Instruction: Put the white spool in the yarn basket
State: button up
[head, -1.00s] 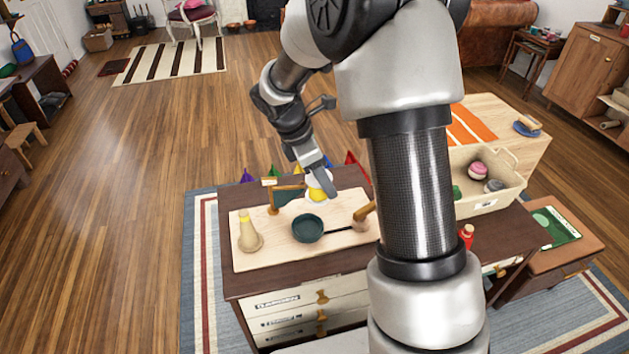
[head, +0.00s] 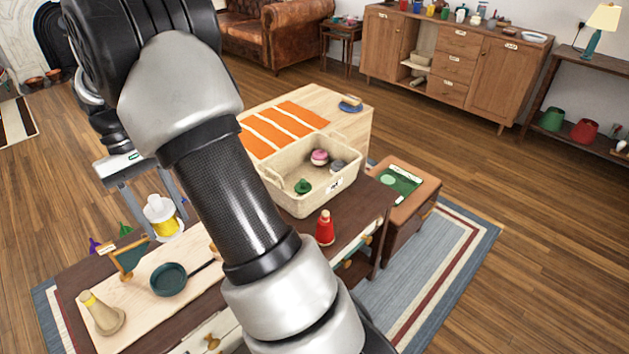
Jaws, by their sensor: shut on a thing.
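The white spool (head: 160,217), with a yellow band around its lower part, is between the two fingers of my gripper (head: 156,208). My gripper is shut on it and holds it upright, seemingly above the back of the wooden board. The yarn basket (head: 280,187) is a cream, open-topped box to the right, beyond my forearm. It holds a green piece (head: 303,186), a pink ball (head: 319,157) and a grey ball (head: 337,166). My forearm hides part of the space between the spool and the basket, and the basket's left edge.
A red bottle (head: 325,228) stands on the dark tabletop before the basket. Orange-striped cloth (head: 285,128) lies behind the basket.

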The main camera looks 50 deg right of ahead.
aim_at(289, 187)
jog(key=k+l, duration=0.1)
jog(key=l, duration=1.65)
